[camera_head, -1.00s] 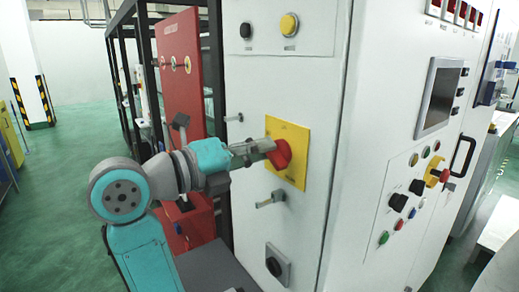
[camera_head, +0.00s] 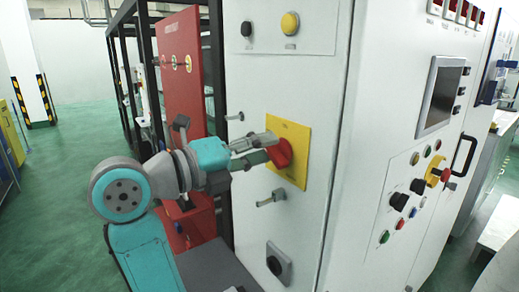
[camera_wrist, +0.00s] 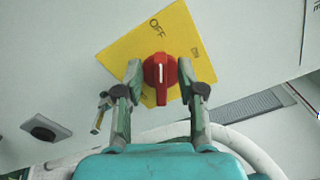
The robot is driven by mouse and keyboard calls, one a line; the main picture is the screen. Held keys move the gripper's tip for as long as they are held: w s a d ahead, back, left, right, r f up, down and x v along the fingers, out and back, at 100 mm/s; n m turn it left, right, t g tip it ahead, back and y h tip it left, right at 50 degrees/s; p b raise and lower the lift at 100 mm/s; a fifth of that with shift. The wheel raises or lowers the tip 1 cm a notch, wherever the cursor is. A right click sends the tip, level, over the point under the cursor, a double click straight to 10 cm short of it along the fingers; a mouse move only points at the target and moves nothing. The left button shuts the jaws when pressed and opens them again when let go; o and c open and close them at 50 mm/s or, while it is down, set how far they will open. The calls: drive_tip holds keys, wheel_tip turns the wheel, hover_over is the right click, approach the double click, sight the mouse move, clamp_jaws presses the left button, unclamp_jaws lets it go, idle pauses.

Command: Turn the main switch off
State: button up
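The main switch is a red rotary knob (camera_head: 283,153) on a yellow plate (camera_head: 297,132) on the white cabinet's side. In the wrist view the knob (camera_wrist: 160,75) has a white line running up and down the picture. The word OFF is printed on the yellow plate (camera_wrist: 125,50), above the knob in that view. My gripper (camera_head: 268,147) is at the knob, one finger on each side. In the wrist view the gripper (camera_wrist: 160,78) is open, with narrow gaps between its fingertips and the knob. The knob's base is partly hidden.
A small handle (camera_head: 271,198) sticks out below the plate, and a black knob (camera_head: 278,262) is lower down. Another latch (camera_head: 234,117) is left of the plate. A red panel (camera_head: 180,75) stands behind my arm. Green floor (camera_head: 60,200) is free at left.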

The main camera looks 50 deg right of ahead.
drive_tip(key=shift+a, duration=0.1)
drive_tip(key=v, duration=1.2)
drive_tip(key=s+a+f+m+t+y, duration=0.2)
drive_tip(key=s+f+m+t+y, duration=0.2)
drive_tip(key=f+m+t, duration=0.6)
drive_tip(key=s+a+f+m+t+y, duration=0.1)
drive_tip(key=s+f+m+t+y, duration=0.3)
drive_tip(key=f+m+t, duration=0.6)
drive_tip(key=s+a+f+m+t+y, duration=0.2)
drive_tip(key=s+f+m+t+y, duration=0.1)
drive_tip(key=f+m+t, duration=0.7)
drive_tip(key=s+a+f+n+g+y, duration=0.2)
drive_tip(key=s+f+g+y, duration=0.4)
drive_tip(key=s+f+g, duration=0.4)
drive_tip(key=s+f+n, duration=0.1)
drive_tip(key=s+f, duration=0.4)
drive_tip(key=s, duration=0.3)
drive_tip(key=shift+s, duration=0.35)
